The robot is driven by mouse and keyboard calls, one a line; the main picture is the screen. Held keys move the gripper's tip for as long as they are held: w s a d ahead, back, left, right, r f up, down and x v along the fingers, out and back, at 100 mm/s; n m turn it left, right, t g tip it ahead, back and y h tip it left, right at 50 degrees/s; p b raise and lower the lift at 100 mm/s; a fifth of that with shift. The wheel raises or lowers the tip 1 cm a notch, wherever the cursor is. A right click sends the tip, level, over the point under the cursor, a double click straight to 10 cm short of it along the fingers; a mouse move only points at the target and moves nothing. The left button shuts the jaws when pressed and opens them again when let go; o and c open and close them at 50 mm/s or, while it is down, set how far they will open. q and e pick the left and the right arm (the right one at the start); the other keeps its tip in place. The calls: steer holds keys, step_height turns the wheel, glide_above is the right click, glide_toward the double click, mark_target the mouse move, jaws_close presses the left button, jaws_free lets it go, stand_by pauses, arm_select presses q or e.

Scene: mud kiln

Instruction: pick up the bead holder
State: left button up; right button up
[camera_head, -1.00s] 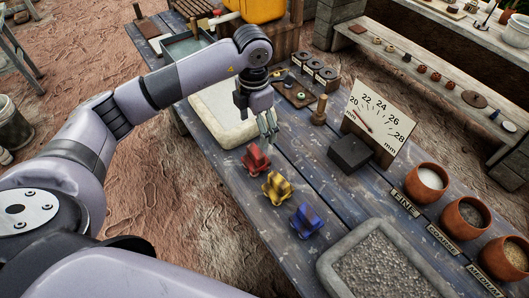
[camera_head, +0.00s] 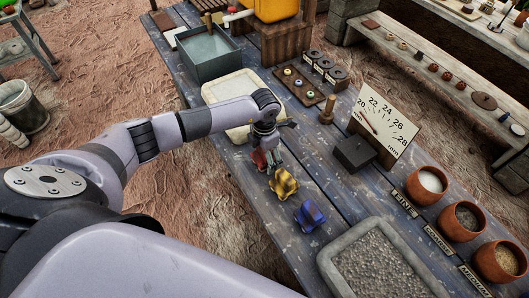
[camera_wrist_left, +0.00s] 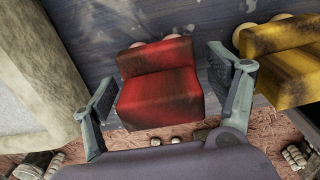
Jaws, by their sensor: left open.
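Three stepped holder-like blocks stand in a row on the blue bench: a red one (camera_head: 259,158), a yellow one (camera_head: 283,184) and a blue one (camera_head: 308,216). My left gripper (camera_head: 268,165) is low over the red block and partly hides it. In the left wrist view the red block (camera_wrist_left: 160,84) lies between the two open fingers of my left gripper (camera_wrist_left: 160,75), with no clear grip on it. The yellow block (camera_wrist_left: 279,63) is right of the fingers. A dark board with small coloured beads (camera_head: 299,88) lies farther back. My right gripper is out of view.
A pale stone basin (camera_head: 213,94) lies left of the arm, also at left in the wrist view (camera_wrist_left: 32,80). A black box (camera_head: 355,153), dial board (camera_head: 386,122) and wooden peg (camera_head: 327,110) stand right. A gravel tray (camera_head: 330,262) and clay pots (camera_head: 426,187) are in front.

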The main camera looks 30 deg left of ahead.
arm_select(q)
steer(key=shift+f, duration=0.75)
steer(key=shift+c, duration=0.4)
steer(key=c, duration=1.3)
